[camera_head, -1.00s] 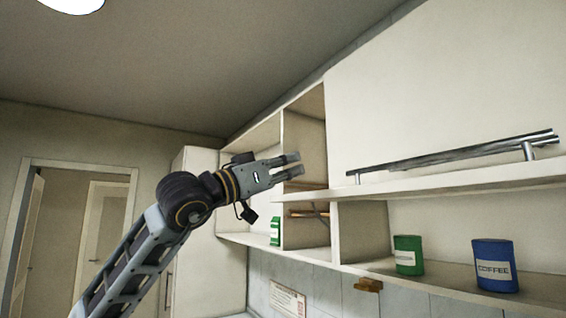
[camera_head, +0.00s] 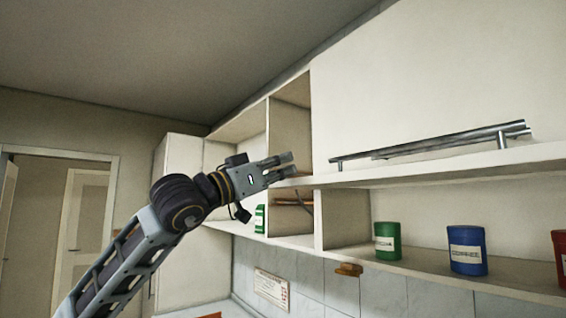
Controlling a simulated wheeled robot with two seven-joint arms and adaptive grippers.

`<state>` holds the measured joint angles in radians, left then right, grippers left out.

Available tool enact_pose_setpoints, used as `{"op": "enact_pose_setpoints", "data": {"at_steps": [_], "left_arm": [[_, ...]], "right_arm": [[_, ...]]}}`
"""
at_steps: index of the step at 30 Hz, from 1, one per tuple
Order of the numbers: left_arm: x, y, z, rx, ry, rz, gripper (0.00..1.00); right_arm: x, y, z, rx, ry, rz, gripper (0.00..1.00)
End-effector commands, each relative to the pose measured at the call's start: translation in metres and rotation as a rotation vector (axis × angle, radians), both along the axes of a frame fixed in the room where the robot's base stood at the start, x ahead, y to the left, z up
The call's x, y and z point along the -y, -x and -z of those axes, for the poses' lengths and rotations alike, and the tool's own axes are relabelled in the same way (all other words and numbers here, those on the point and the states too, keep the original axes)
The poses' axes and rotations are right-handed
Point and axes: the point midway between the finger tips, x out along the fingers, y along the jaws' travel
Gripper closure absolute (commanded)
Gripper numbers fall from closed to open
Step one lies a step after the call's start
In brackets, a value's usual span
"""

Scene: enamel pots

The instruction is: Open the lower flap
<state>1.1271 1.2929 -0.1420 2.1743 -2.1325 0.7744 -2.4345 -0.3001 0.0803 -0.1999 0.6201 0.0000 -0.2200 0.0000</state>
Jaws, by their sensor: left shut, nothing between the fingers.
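A large white flap (camera_head: 430,70) closes the upper part of the wall cabinet at the right. A metal bar handle (camera_head: 430,147) runs along its lower edge. The flap looks closed. My left gripper (camera_head: 291,164) is shut and empty, left of the handle and apart from it in the picture. It overlaps the open shelf compartments in the view. I cannot tell its depth from the cabinet. My right gripper is not in view.
Below the flap, an open shelf (camera_head: 470,275) holds a green canister (camera_head: 387,241), a blue canister (camera_head: 467,250) and a red canister (camera_head: 559,258) cut by the edge. Another green canister (camera_head: 260,219) stands farther left. A doorway (camera_head: 75,225) is at the far left.

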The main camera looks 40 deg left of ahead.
Motion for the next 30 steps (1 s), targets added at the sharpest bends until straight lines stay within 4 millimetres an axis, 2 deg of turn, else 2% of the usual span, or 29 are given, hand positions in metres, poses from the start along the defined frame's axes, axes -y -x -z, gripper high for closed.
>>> {"op": "enact_pose_setpoints", "data": {"at_steps": [20, 30], "left_arm": [[0.0, 0.0, 0.006, 0.0, 0.0, 0.001, 1.0], [0.001, 0.0, 0.025, -0.001, -0.001, 0.001, 1.0]], "right_arm": [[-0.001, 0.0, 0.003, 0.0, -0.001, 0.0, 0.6], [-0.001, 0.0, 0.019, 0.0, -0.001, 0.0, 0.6]]}}
